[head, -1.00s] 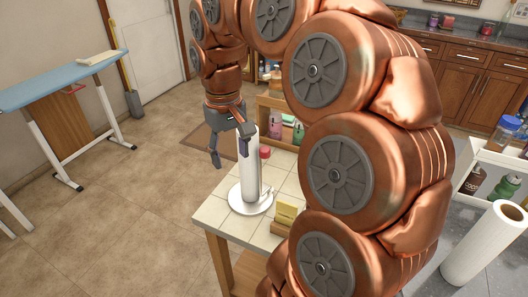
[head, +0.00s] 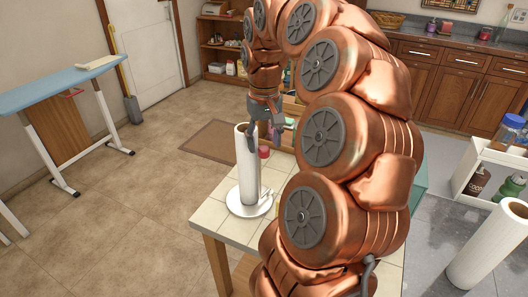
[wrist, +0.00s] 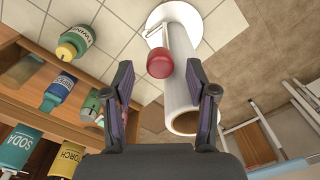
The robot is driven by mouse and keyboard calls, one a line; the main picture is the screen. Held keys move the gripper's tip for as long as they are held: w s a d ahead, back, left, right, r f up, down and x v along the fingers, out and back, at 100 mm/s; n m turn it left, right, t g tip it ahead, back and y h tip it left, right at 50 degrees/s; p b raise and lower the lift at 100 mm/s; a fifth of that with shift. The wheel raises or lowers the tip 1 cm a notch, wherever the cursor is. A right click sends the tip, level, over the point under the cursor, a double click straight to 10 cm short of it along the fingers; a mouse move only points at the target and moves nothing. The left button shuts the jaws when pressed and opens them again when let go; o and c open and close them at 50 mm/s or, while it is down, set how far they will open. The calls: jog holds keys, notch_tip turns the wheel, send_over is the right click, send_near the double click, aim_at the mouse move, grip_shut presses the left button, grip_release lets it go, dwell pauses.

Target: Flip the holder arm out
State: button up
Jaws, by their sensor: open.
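The paper towel holder stands upright near the table corner, with a white roll (head: 246,165) on its round white base (head: 236,207). In the wrist view the roll (wrist: 181,85) runs down the right of centre and the base (wrist: 158,14) is at the top. A thin pale holder arm (wrist: 168,34) rises beside the roll, with a red knob (wrist: 160,64) that appears to be at its end. The knob (head: 264,152) also shows in the head view. My gripper (head: 265,133) is open above it. In the wrist view my fingers (wrist: 158,72) are on either side of the knob, with no clear contact.
Several bottles, including a yellow-capped one (wrist: 74,43), stand to the left in the wrist view, by a wooden shelf (wrist: 90,70). The tiled table (head: 215,215) is partly hidden by my arm. Another roll (head: 490,245) stands at right. Floor at left is open.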

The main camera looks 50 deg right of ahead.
jog(key=shift+f, duration=1.25)
jog(key=shift+c, duration=0.3)
grip_shut()
